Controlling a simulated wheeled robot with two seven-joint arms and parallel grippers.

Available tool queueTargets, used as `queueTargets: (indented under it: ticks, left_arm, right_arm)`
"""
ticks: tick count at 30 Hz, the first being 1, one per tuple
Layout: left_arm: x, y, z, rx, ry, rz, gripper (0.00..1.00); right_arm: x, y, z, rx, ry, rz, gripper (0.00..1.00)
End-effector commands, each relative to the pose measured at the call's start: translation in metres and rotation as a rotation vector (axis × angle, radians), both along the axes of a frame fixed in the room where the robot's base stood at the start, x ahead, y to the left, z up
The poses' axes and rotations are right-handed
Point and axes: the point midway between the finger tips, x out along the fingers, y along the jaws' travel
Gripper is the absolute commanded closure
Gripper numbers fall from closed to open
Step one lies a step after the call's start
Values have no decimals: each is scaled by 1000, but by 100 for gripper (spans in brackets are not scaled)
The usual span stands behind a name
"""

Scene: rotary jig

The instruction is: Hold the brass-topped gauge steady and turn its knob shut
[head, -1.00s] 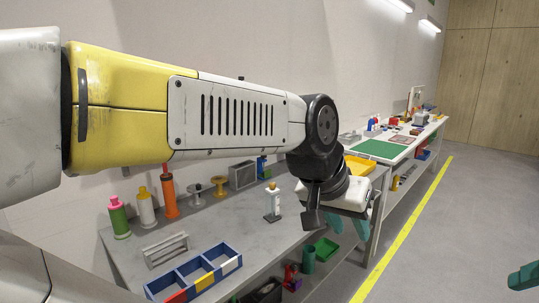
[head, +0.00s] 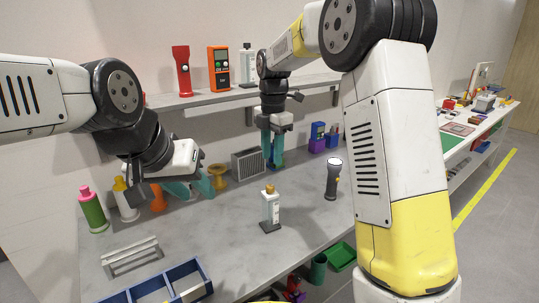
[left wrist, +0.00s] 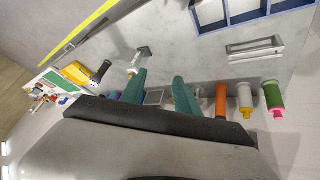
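The brass-topped gauge (head: 269,209) stands upright on a dark base near the middle of the grey bench. It has a whitish body and a brass knob (head: 270,189) on top. It also shows in the left wrist view (left wrist: 139,59). My left gripper (head: 195,188) is open and empty, above the bench left of the gauge and apart from it. Its two teal fingers are spread in the left wrist view (left wrist: 160,92). My right gripper (head: 273,158) points down behind the gauge, apart from it; its finger gap is too small to judge.
A dark flashlight (head: 333,179) stands right of the gauge. A grey rack (head: 131,256) and a blue divided tray (head: 178,272) lie front left. Green (head: 93,210) and white bottles (head: 125,199) stand at left. A shelf (head: 209,97) runs above. Bench around the gauge is clear.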

Motion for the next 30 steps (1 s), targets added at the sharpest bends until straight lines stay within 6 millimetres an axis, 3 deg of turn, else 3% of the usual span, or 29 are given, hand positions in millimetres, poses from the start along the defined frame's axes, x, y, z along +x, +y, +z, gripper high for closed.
queueTargets:
  ticks: [1,3,8,15,19,24,30]
  left_arm:
    - [0,0,0,1,0,1,52]
    - [4,2,-1,12,-2,3,38]
    - [34,19,-8,107,-21,12,36]
    - [119,53,-34,336,-93,-64,36]
    - [164,59,-57,412,-139,-161,36]
    - [213,52,-97,436,-202,-322,36]
    - [249,23,-154,349,-292,-528,36]
  right_arm:
    - [3,3,-4,-10,6,33,64]
    - [5,6,-6,-15,10,63,64]
    - [6,6,-7,-17,10,73,64]
    - [6,6,-7,-16,11,71,64]
    - [6,6,-7,-15,10,71,64]
    - [5,6,-7,-15,10,70,64]
    - [5,6,-7,-15,10,70,64]
